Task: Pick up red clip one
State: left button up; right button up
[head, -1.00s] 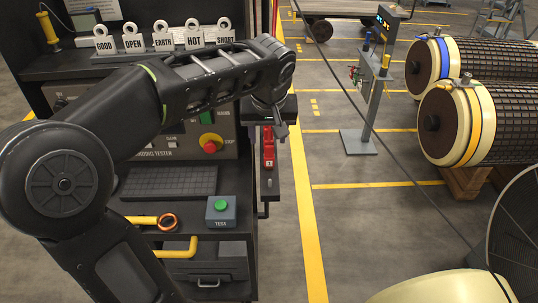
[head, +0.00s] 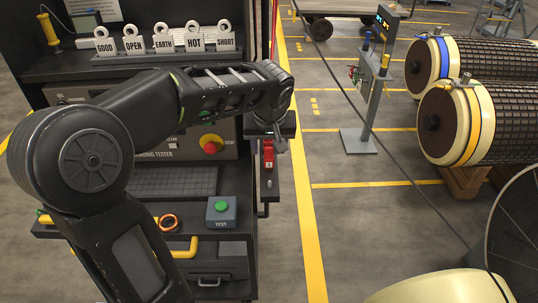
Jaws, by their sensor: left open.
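Red clip one (head: 268,158) hangs upright on the narrow dark rack at the right side of the tester cabinet, with a small white label low on its front. My left arm reaches across the cabinet from the left. My left gripper (head: 268,130) points down at the top of the red clip and partly covers it. The jaws are open, and small in this view. I cannot tell whether the fingers touch the clip. My right gripper is not in view.
A grey post stand (head: 368,100) and large rotors (head: 470,120) are to the right. Floor between is clear.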

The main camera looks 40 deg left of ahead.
aim_at(269, 151)
pick_arm(q)
jog(key=shift+x, duration=1.55)
grip_shut()
